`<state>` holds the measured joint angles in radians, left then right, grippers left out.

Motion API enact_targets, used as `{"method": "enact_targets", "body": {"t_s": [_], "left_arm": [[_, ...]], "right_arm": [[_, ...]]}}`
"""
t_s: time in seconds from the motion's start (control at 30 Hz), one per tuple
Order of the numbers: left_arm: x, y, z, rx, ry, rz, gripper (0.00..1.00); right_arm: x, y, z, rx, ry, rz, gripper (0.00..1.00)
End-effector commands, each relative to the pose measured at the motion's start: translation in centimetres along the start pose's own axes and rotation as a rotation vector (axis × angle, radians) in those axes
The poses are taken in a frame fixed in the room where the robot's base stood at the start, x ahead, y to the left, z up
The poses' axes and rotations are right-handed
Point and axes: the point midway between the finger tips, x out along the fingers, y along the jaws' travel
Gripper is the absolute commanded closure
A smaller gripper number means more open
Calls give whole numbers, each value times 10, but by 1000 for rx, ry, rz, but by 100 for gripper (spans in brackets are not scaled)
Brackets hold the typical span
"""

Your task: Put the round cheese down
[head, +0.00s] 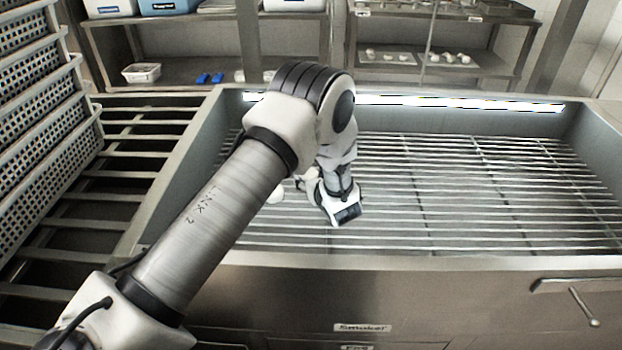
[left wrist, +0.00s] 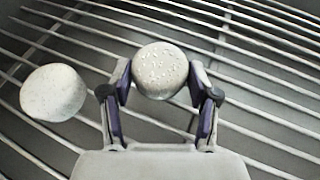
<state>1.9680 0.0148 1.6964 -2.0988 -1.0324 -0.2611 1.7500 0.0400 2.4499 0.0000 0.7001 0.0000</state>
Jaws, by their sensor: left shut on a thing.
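My left gripper (left wrist: 160,82) is shut on a round white cheese (left wrist: 160,70), its two fingers on either side. The cheese is pale with a speckled top. It is over the wire grate (left wrist: 255,95), and I cannot tell whether it touches the bars. A second round white cheese (left wrist: 53,92) is apart from the gripper, to the left in the left wrist view. In the head view my left gripper (head: 340,205) points down into the smoker's left part, and the held cheese is mostly hidden there. My right gripper is not in view.
The smoker basin has raised metal walls (head: 185,170) around the grate, whose right side (head: 480,190) is clear. Perforated baskets (head: 35,130) are stacked at the left. Shelves at the back hold a white tray (head: 141,73) and several small pale items (head: 450,58).

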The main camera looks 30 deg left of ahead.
Motion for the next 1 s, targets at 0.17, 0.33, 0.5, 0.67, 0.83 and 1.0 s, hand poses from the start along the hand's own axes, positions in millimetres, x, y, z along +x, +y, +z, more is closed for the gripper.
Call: {"method": "enact_targets", "body": {"t_s": [0.17,0.33,0.5,0.67,0.83,1.0], "left_arm": [[2,0,-4,0,0,0,29],[1,0,-4,0,0,0,15],[1,0,-3,0,0,0,15],[-7,-1,1,1,0,-1,15],[-46,-2,1,4,-2,-5,15],[-90,-1,1,4,-3,-3,15]], "right_arm": [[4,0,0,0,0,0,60],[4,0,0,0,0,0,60],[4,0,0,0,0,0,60],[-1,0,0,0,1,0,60],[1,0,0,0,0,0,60],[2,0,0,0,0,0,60]]}}
